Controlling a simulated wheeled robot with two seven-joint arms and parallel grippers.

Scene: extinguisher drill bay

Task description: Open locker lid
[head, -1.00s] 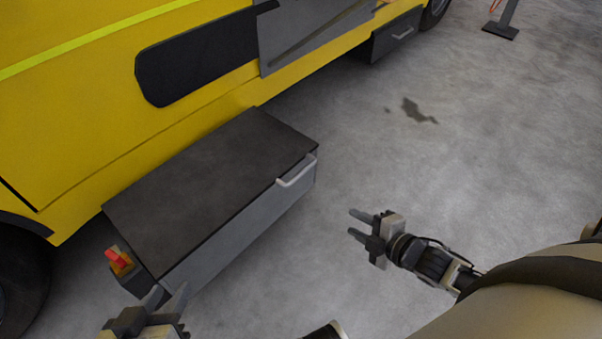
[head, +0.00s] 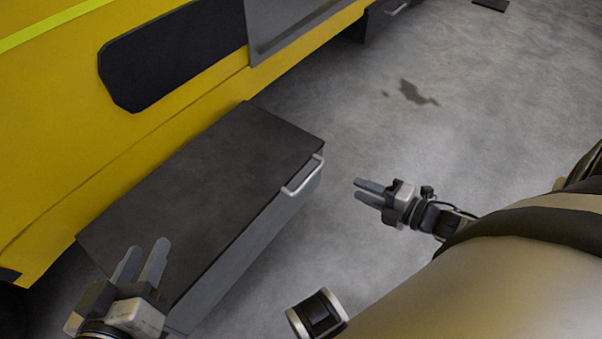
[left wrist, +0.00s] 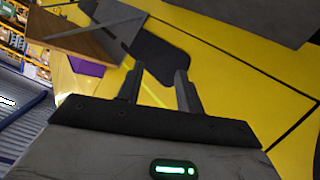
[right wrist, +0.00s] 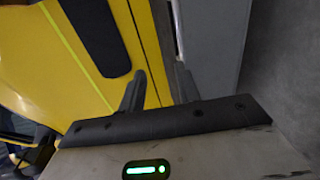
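The locker is a long grey box (head: 232,262) with a flat dark lid (head: 205,175), standing on the floor beside a yellow vehicle. The lid is shut. A pale bar handle (head: 303,178) sits on the front near the right end. My left gripper (head: 147,250) is open and empty, and in the head view it overlaps the lid's near left end; whether it touches cannot be told. My right gripper (head: 360,189) is open and empty, right of the handle and apart from it, fingers pointing toward the locker. Both wrist views show spread fingers with nothing between them.
The yellow vehicle (head: 190,110) with a black panel (head: 170,60) rises behind the locker. A second grey box with a handle (head: 385,15) is further back. The concrete floor (head: 480,110) to the right is clear, apart from a dark stain (head: 415,93).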

